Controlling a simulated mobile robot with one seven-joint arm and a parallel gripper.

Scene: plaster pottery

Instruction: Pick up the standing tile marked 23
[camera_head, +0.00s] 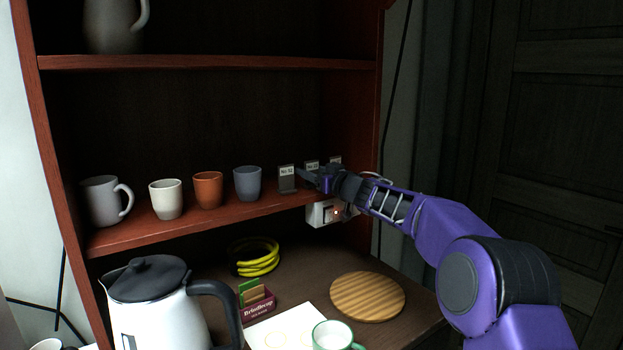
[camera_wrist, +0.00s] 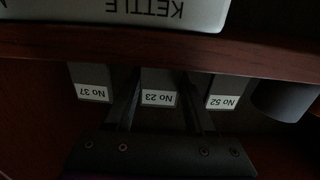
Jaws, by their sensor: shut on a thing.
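The tile marked 23 (camera_wrist: 158,85) is grey with a white label and stands on the shelf. In the wrist view, which is upside down, it is between the two fingers of my gripper (camera_wrist: 160,90), and the gripper is shut on it. In the head view its top (camera_head: 311,165) shows above my gripper (camera_head: 308,176), which hides its lower part. I cannot tell whether it still touches the shelf.
The tile marked 52 (camera_head: 287,179) stands close to the left, beside a blue-grey cup (camera_head: 247,183). The tile marked 37 (camera_wrist: 90,80) stands close on the other side. A white box (camera_head: 325,214) hangs below the red-brown shelf (camera_head: 150,234). The upper shelf (camera_head: 210,62) is overhead.

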